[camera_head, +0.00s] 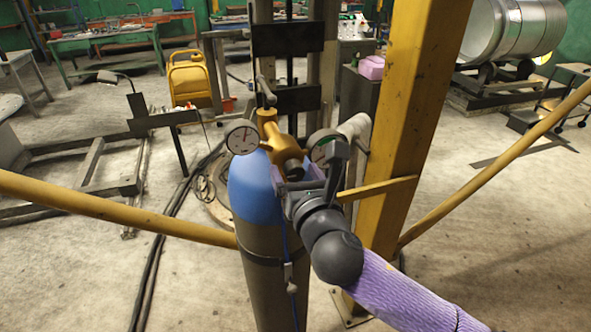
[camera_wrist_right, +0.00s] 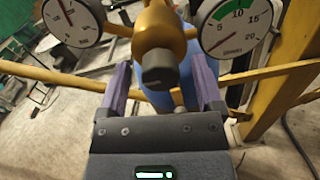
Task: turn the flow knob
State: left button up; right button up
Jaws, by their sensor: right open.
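The flow knob (camera_wrist_right: 160,68) is a dark grey cap on the front of the brass regulator (camera_wrist_right: 165,25). In the head view the knob (camera_head: 292,166) shows in part beside my right gripper (camera_head: 303,173). In the right wrist view my right gripper (camera_wrist_right: 160,76) is open, with one purple finger on each side of the knob. I cannot tell whether either finger touches it. The regulator (camera_head: 270,130) sits on top of a blue-shouldered gas cylinder (camera_head: 252,190). My left gripper is not in view.
A left gauge (camera_head: 242,137) and a right gauge (camera_wrist_right: 237,25) flank the regulator close to my fingers. A yellow post (camera_head: 415,110) stands right of the cylinder, and yellow rails (camera_head: 120,212) run to both sides. Open concrete floor lies at the lower left.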

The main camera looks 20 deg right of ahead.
jog(key=shift+w, duration=0.1)
jog(key=shift+c, duration=0.4)
grip_shut()
jog(key=shift+m, duration=0.4)
jog(key=shift+r+m+p, duration=0.1)
jog(key=shift+m+p, duration=0.6)
jog(key=shift+m, duration=0.3)
jog(key=m+p, duration=0.1)
jog(key=m, duration=0.3)
jog(key=m+p, duration=0.1)
jog(key=m, duration=0.3)
jog(key=shift+m+p, duration=0.3)
jog(key=shift+m, duration=0.1)
jog(key=shift+m+y+p, duration=0.3)
jog(key=shift+m+p, duration=0.15)
jog(key=shift+m, duration=1.75)
